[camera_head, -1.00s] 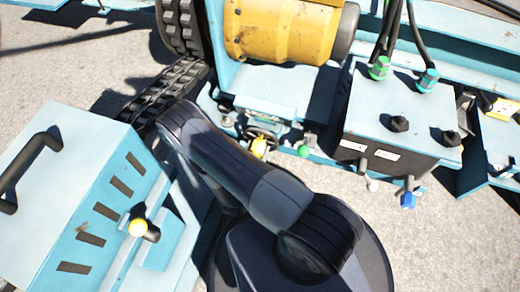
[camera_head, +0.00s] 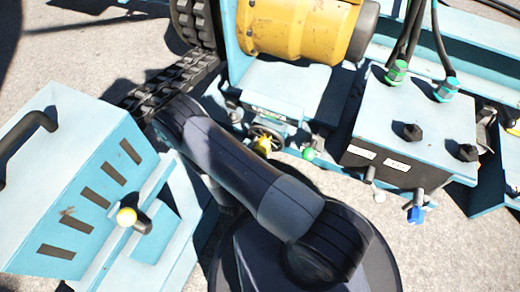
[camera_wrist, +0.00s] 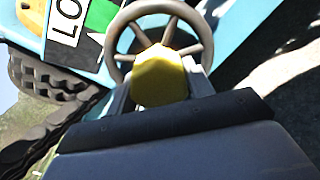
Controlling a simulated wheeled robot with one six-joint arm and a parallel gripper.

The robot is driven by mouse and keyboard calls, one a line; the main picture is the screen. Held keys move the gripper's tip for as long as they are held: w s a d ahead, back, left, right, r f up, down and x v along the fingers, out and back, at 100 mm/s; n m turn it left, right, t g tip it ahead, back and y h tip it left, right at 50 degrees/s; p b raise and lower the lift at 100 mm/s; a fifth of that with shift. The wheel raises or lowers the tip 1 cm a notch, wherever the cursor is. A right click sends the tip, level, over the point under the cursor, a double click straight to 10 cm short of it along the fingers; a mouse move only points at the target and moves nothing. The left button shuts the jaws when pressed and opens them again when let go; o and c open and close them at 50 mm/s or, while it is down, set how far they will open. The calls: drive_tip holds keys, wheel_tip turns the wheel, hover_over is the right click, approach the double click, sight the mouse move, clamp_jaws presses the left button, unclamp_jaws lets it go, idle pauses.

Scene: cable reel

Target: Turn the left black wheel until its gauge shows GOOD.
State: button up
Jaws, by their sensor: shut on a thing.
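The dark wheel (camera_wrist: 196,20) with spokes fills the upper middle of the wrist view. It is small in the head view (camera_head: 254,132), on the front of the blue machine just beyond my arm. A yellow knob (camera_wrist: 160,80) stands out from its lower part and also shows in the head view (camera_head: 263,146). My gripper (camera_wrist: 160,92) is shut on the yellow knob, with a grey finger on each side. The gauge (camera_wrist: 85,18) is at the upper left of the wrist view. It shows a white field lettered "LO", a green field and a black pointer mark, and its upper part is cut off.
A green-tipped lever (camera_head: 309,154) is close right of the wheel. A blue control box (camera_head: 415,105) with black knobs and cables stands further right. A blue slotted cabinet (camera_head: 85,170) is at left. A black track (camera_head: 170,85) and a yellow drum (camera_head: 295,28) lie beyond.

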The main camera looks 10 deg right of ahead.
idle(0.4)
drive_tip(key=o, duration=1.4)
drive_tip(key=shift+c, duration=0.2)
drive_tip(key=shift+s, duration=0.1)
drive_tip(key=p+v, duration=0.2)
drive_tip(key=v, duration=0.8)
drive_tip(key=shift+s+a, duration=0.2)
drive_tip(key=shift+s, duration=0.05)
drive_tip(key=shift+w, duration=0.1)
drive_tip(key=shift+b+x, duration=1.05)
drive_tip(key=shift+x, duration=4.3)
